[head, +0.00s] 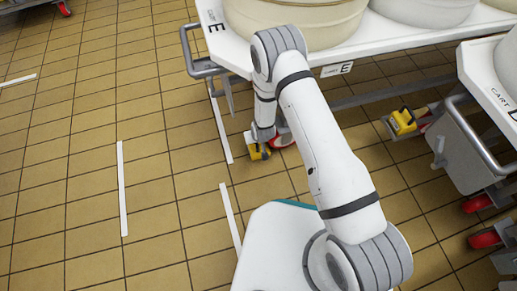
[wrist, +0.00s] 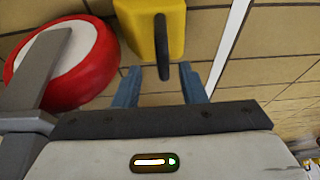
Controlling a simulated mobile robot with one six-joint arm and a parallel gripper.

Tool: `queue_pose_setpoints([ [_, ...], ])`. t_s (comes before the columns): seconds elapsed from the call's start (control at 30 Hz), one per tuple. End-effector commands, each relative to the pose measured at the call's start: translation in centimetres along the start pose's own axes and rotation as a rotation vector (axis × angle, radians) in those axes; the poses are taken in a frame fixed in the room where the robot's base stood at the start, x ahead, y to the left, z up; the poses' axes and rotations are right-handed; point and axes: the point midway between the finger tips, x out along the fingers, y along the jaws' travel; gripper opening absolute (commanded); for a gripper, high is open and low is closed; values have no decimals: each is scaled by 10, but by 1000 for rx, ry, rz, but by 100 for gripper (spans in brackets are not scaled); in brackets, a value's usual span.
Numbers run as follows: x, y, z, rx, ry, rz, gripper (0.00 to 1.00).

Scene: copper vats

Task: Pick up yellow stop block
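A yellow stop block (wrist: 143,28) with a dark handle (wrist: 160,45) is at the top of the wrist view, just beyond my fingertips. My gripper's fingers are hidden there.
A red-rimmed wheel (wrist: 82,62) and grey cart frame are close left in the wrist view. Cart E (head: 330,52) carries vats above my gripper. A second yellow block (head: 402,121) is by the right cart's wheel. Tiled floor (head: 80,190) at left is clear.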

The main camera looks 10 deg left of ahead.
Motion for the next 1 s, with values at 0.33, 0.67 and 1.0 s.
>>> queue_pose_setpoints([
  [0.33,33,-4,1,-5,0,-2,37],
  [0.67,32,-4,1,-6,0,-2,19],
  [1.0,32,-5,2,-6,0,-2,0],
])
